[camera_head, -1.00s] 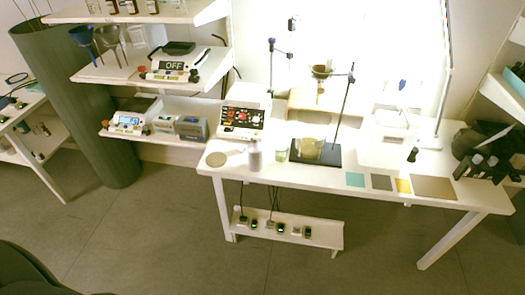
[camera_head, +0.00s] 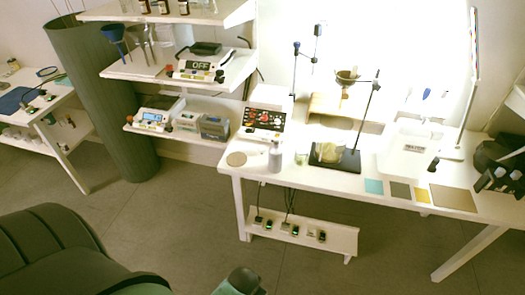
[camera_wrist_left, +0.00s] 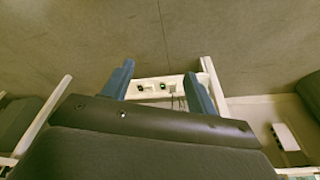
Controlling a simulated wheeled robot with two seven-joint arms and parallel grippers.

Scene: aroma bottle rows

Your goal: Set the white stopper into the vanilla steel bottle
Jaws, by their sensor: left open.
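A pale, silvery bottle (camera_head: 275,158) stands upright near the left end of the white table; its label is too small to read, so I cannot tell if it is the vanilla one. I cannot make out the white stopper. My left gripper (camera_wrist_left: 160,74) shows in the left wrist view with two blue fingers apart and nothing between them. It points at the floor and a low shelf, well away from the bottle. My dark arm fills the lower left of the head view.
The white table (camera_head: 330,182) carries a hotplate-like device (camera_head: 264,120), a glass beaker (camera_head: 328,152) on a dark stand base, and coloured squares (camera_head: 374,187). Wall shelves (camera_head: 150,68) and a green column (camera_head: 100,110) stand left. The floor in front is clear.

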